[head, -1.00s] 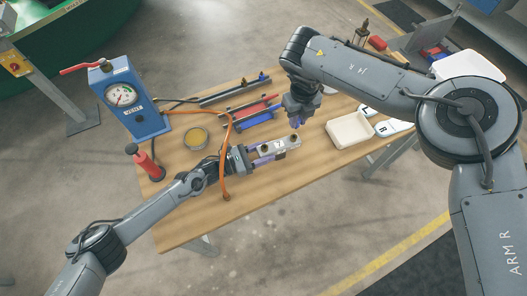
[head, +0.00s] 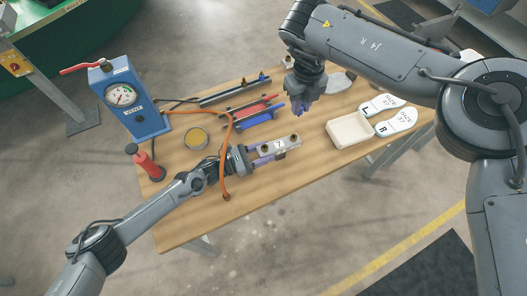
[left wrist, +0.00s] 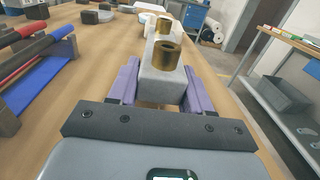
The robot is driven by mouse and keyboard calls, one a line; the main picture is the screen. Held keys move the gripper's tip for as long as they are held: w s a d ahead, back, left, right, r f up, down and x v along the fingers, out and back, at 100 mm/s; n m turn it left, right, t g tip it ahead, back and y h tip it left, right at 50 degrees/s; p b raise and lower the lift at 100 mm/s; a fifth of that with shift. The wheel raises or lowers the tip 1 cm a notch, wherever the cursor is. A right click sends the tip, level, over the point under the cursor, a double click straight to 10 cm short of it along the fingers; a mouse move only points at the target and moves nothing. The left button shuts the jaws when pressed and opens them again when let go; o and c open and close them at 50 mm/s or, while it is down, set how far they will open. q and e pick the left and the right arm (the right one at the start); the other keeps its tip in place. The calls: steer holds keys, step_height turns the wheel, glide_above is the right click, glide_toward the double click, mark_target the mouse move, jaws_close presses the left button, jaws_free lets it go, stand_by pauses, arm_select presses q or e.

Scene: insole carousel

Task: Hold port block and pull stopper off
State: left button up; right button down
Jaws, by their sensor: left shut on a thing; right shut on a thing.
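The port block (head: 280,146) is a pale grey bar with brass ports on top, above the table's front part. My left gripper (head: 264,155) is shut on its near end. In the left wrist view the block (left wrist: 163,86) sits between the purple fingers (left wrist: 160,92); the near brass port (left wrist: 167,55) has a dark open mouth, and another brass port (left wrist: 164,26) stands behind it. My right gripper (head: 299,109) is above and behind the block, apart from it, pointing down with fingers closed. The stopper between them is too small and hidden to make out.
A cream tray (head: 349,142) and white insoles marked L and R (head: 397,122) lie to the right. Red and blue bars lie behind the block. A blue gauge box (head: 147,122), orange hose (head: 225,160), yellow-topped tin (head: 196,138) and red pump (head: 149,165) are left.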

arm_select(q)
steer(key=o, duration=1.5)
steer(key=shift+c, duration=0.2)
